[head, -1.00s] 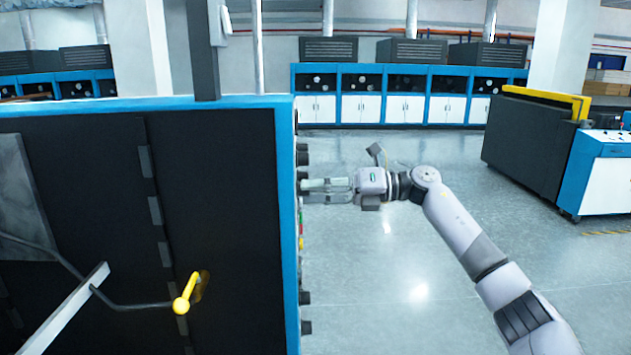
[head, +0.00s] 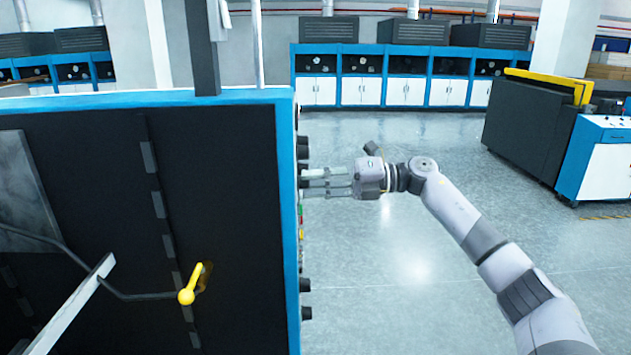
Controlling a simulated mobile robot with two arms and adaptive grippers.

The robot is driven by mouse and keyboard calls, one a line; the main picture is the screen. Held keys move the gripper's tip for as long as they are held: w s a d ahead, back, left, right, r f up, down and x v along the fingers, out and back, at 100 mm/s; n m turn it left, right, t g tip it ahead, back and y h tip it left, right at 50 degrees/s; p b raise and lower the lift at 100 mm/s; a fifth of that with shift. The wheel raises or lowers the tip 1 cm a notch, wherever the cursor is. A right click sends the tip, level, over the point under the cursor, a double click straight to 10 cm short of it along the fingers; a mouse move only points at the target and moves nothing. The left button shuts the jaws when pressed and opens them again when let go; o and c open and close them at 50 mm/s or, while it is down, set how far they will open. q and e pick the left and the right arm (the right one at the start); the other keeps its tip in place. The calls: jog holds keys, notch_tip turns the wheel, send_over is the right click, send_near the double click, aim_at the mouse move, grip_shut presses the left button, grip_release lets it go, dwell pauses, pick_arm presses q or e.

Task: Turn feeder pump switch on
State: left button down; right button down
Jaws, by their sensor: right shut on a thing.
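A row of switches and knobs runs down the narrow side of the black and blue machine (head: 240,190), seen nearly edge-on. Black knobs (head: 305,285) stick out low on it. Small red and green parts (head: 301,213) sit near the middle. My right gripper (head: 308,183) reaches in from the right, level, with its fingertips at this side face. It is shut on a small switch there. The fingers and viewing angle hide the switch, so its label and position cannot be read. My left gripper is not in view.
Blue-white cabinets (head: 385,80) line the back. Another machine (head: 535,130) stands at the right. The floor (head: 430,260) around my right arm is clear.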

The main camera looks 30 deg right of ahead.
jog(key=c, duration=1.3)
grip_release()
jog(key=shift+c, duration=0.2)
jog(key=v, duration=1.2)
jog(key=shift+f, duration=0.15)
